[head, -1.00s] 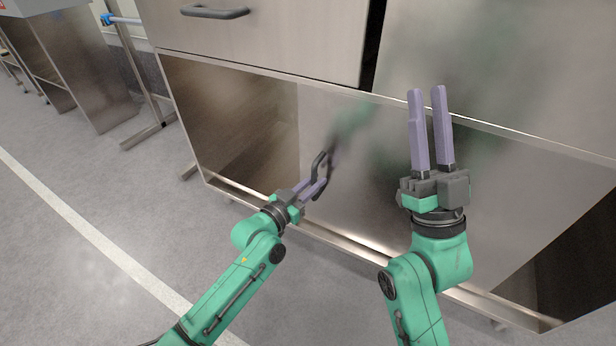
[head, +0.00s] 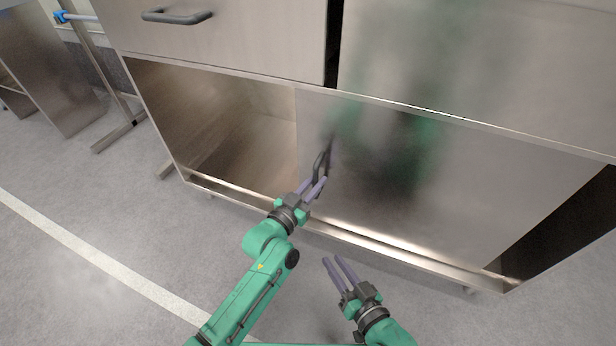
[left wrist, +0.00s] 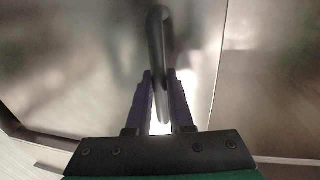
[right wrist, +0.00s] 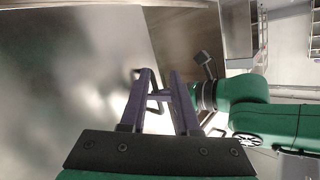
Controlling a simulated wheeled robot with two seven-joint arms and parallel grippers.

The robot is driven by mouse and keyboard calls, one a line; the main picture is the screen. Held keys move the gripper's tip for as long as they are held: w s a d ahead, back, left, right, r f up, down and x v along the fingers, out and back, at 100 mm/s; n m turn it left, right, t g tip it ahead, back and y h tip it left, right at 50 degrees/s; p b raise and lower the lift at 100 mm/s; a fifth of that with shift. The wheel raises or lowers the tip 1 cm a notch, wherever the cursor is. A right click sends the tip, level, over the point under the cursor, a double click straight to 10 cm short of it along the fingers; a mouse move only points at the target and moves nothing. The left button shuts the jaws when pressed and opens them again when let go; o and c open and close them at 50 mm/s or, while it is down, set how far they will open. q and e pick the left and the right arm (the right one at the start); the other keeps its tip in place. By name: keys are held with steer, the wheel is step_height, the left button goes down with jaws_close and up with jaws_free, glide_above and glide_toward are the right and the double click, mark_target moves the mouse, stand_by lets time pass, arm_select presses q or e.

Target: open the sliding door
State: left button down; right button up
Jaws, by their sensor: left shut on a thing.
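The sliding door (head: 440,185) is a shiny metal panel in the lower part of the cabinet. Its left edge stands right of an open compartment (head: 220,120). A dark bar handle (head: 320,165) is upright near that edge; it also shows in the left wrist view (left wrist: 158,45). My left gripper (head: 318,186) is shut on the handle, with its fingers (left wrist: 160,88) on either side of the bar. My right gripper (head: 338,260) is open and empty, low in front of the cabinet and apart from the door. It also shows in the right wrist view (right wrist: 160,78).
A drawer (head: 225,40) with a dark handle (head: 177,17) is above the open compartment. The cabinet's bottom rail (head: 390,248) runs below the door. A metal stand (head: 95,80) is at the left. The grey floor in front is clear.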

arm_select(q)
steer(key=shift+s+d+p, duration=0.25)
steer(key=shift+d+p, duration=0.05)
steer(key=shift+d, duration=0.25)
steer(key=shift+s+d+p, duration=0.25)
steer(key=shift+d+p, duration=0.05)
steer(key=shift+d, duration=0.4)
arm_select(e)
steer(key=shift+g, duration=0.9)
steer(key=shift+s+a+f, duration=0.1)
steer(key=shift+s+f, duration=0.55)
steer(key=shift+s, duration=0.3)
steer(key=shift+s+f, duration=0.65)
steer(key=shift+s, duration=0.25)
arm_select(q)
steer(key=c, duration=0.8)
jaws_free()
